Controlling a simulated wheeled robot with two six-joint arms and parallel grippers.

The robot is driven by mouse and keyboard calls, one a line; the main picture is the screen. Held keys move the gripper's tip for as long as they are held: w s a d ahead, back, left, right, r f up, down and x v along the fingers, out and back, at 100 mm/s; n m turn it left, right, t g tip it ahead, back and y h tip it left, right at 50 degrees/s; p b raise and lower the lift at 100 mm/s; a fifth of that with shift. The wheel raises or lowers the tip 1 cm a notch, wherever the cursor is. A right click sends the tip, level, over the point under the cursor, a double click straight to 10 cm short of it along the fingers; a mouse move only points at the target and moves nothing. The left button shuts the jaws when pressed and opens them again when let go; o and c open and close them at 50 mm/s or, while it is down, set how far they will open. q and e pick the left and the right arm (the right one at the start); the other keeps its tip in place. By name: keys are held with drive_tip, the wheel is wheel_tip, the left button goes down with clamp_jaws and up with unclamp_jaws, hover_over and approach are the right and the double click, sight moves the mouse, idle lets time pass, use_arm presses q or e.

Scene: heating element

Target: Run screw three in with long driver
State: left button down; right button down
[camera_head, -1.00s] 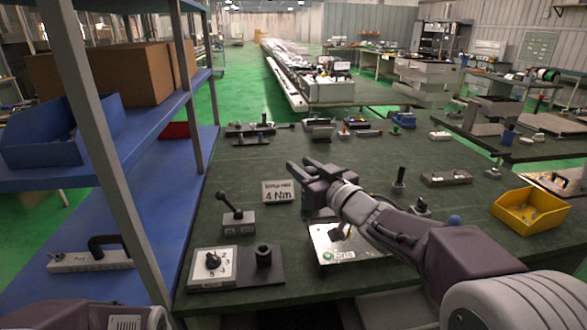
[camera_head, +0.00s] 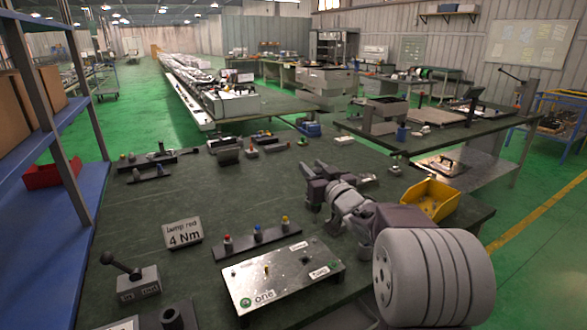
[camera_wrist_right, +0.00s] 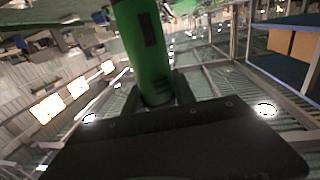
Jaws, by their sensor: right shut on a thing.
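In the head view my right gripper (camera_head: 316,182) is over the table beyond the metal plate (camera_head: 240,273). In the right wrist view its fingers (camera_wrist_right: 160,96) are closed around a thick green cylinder (camera_wrist_right: 143,42), which looks like a driver handle. Its shaft and tip are not seen, and I cannot tell its length. The plate lies flat with several labels; "one" reads clearly at its near left, and the others are small or blurred. A small brass-coloured screw (camera_head: 267,268) stands on the plate. My left gripper is not in view.
Behind the plate is a dark rack (camera_head: 238,247) with red, blue and yellow-topped pieces. A "lamp red 4 Nm" sign (camera_head: 183,233) and a lever box (camera_head: 135,284) stand left. A yellow bin (camera_head: 430,197) is at right. The table centre is mostly clear.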

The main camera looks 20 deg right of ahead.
sight(315, 209)
drive_tip(key=shift+r, duration=0.1)
drive_tip(key=shift+w, duration=0.1)
wheel_tip(315, 209, down, 5)
drive_tip(key=b, duration=0.4)
drive_tip(key=shift+f, duration=0.2)
idle(0.5)
